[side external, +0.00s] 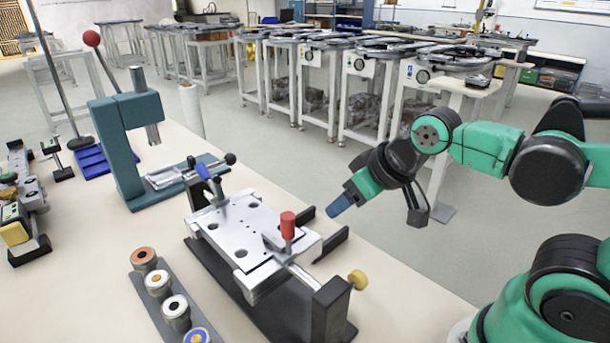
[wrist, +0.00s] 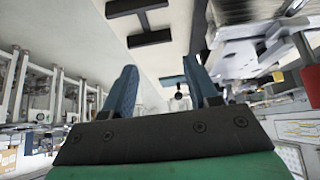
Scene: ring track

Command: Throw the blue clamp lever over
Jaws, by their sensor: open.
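The blue clamp lever (side external: 203,172) is a small blue piece at the back left corner of a silver fixture plate (side external: 225,226) in the side external view. Black-tipped posts stand close around it, and its exact tilt is too small to tell. My gripper (side external: 338,207) has blue fingers and is to the right of the plate, above the bench edge, apart from the lever. In the wrist view my gripper (wrist: 162,85) shows its two fingers spread with nothing held between them. I cannot make out the lever in the wrist view.
A red-capped post (side external: 288,226) stands on the plate between my gripper and the lever. Black brackets (side external: 332,246) lie by the plate's right side. A teal press (side external: 117,150) stands behind left. Several round parts (side external: 158,283) sit on a grey strip in front.

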